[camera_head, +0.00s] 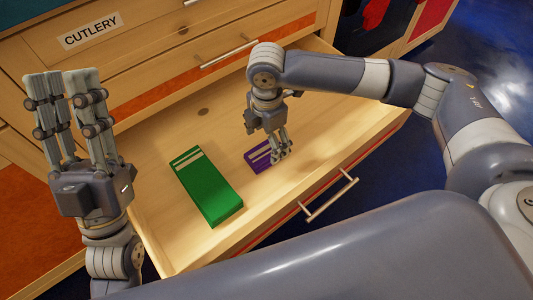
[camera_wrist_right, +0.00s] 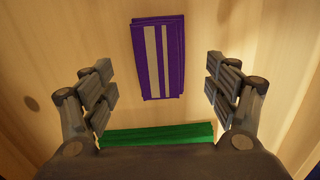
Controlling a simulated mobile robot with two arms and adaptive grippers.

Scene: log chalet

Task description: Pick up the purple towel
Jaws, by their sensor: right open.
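The purple towel (camera_head: 260,158) is folded, with pale stripes, and lies in the open drawer (camera_head: 180,235). In the head view my right gripper (camera_head: 281,152) is above it, pointing down and covering part of it. In the right wrist view the whole towel (camera_wrist_right: 159,62) shows flat on the drawer floor, ahead of and between the open fingers of my right gripper (camera_wrist_right: 168,92). The fingers hold nothing, and they appear apart from the towel. My left gripper (camera_head: 65,90) is raised at the left of the head view, fingers up and apart, empty.
A folded green towel (camera_head: 207,190) with pale stripes lies in the drawer left of the purple one; its edge shows in the right wrist view (camera_wrist_right: 158,134). The drawer front has a metal handle (camera_head: 328,199). A closed drawer labelled CUTLERY (camera_head: 90,31) is above. Bare drawer floor surrounds the towels.

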